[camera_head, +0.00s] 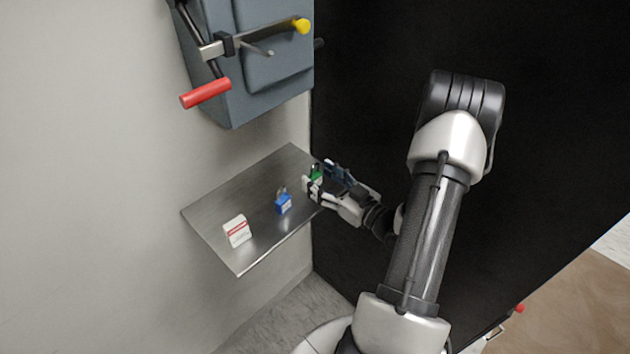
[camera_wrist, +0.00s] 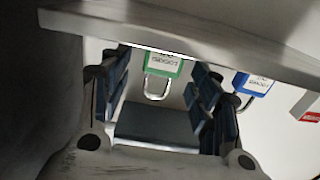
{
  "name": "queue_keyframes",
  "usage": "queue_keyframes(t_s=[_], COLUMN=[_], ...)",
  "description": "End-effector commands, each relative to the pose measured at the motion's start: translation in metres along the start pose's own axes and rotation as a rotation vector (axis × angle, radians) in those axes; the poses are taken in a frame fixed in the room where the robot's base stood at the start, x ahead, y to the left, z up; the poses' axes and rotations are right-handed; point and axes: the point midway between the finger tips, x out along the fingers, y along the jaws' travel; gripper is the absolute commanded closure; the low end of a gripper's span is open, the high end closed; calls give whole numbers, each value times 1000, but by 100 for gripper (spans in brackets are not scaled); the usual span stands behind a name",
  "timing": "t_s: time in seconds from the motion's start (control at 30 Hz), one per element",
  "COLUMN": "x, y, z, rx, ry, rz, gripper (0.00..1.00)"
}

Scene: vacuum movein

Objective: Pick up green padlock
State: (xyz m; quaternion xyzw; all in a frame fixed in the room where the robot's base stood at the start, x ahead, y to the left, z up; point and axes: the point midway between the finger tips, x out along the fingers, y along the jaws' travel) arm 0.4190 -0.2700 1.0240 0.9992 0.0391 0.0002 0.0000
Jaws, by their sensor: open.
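The green padlock (camera_head: 316,177) stands on the metal shelf (camera_head: 222,206) near its right end, partly hidden by my gripper in the head view. In the wrist view the green padlock (camera_wrist: 163,64) lies between the two fingers, with its shackle pointing down in the picture. My gripper (camera_head: 322,176) is open, with one finger on each side of the padlock; in the wrist view the fingers (camera_wrist: 160,95) stand apart from it with gaps on both sides.
A blue padlock (camera_head: 283,203) stands left of the green one, and a white and red box (camera_head: 237,231) sits farther left. A grey wall box (camera_head: 262,60) with a red handle (camera_head: 206,93) hangs above. A black panel (camera_head: 360,80) stands just right of the shelf.

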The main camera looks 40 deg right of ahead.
Motion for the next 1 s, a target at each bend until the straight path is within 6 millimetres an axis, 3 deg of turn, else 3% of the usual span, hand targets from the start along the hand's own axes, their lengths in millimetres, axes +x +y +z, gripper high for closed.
queue_keyframes(t_s=[0.17,0.43,1.0], x=[22,24,24], y=[-1,0,0], z=[1,0,0], rx=[-1,0,0], ry=[0,0,0], rz=[-3,0,0], gripper=[43,43,81])
